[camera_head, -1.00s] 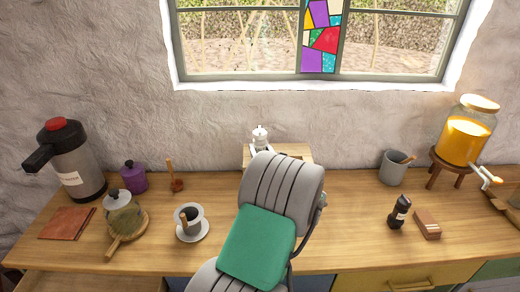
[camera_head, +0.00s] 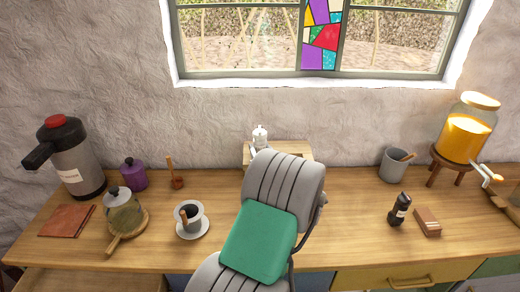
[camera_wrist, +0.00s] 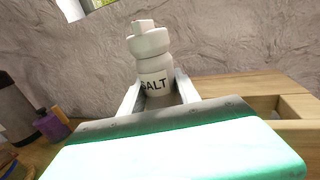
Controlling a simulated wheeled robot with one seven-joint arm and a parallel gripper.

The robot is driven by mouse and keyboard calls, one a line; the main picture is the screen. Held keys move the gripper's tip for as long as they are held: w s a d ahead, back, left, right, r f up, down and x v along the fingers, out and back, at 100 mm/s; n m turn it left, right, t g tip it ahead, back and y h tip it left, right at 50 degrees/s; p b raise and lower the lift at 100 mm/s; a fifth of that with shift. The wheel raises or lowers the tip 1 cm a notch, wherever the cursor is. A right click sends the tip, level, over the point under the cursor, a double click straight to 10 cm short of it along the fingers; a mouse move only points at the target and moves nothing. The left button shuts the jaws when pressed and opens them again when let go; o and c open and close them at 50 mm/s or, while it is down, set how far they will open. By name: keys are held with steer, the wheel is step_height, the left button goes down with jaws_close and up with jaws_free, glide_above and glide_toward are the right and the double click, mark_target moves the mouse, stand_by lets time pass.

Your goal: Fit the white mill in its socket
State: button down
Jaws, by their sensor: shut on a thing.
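The white mill (camera_wrist: 152,60), lettered SALT, stands about upright between the fingers of my gripper (camera_wrist: 158,92) in the wrist view. My gripper is shut on its lower body. In the head view the mill's top (camera_head: 260,133) shows just above my arm, in front of the left part of a wooden stand (camera_head: 304,152). In the wrist view the stand's wooden edge and a square opening (camera_wrist: 292,108) show to the right of the mill. The mill's base is hidden behind my gripper, so I cannot tell whether it is in a socket.
A grey crock (camera_head: 393,166) stands back right. The wall is close behind the stand.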

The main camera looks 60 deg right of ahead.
steer(key=shift+f, duration=0.2)
steer(key=c, duration=0.8)
jaws_free()
steer(key=shift+o, duration=0.2)
steer(key=o, duration=0.5)
steer(key=shift+s, duration=0.1)
steer(key=shift+s+a+r+p, duration=0.4)
steer(key=shift+s+a+r, duration=0.1)
steer(key=shift+s+a, duration=0.2)
steer(key=shift+s+a+r+p, duration=0.5)
steer(key=shift+s+a, duration=0.1)
steer(key=shift+a, duration=0.2)
steer(key=shift+s+a+r+p, duration=0.35)
steer(key=shift+s+a+r, duration=0.15)
steer(key=shift+s+a, duration=0.2)
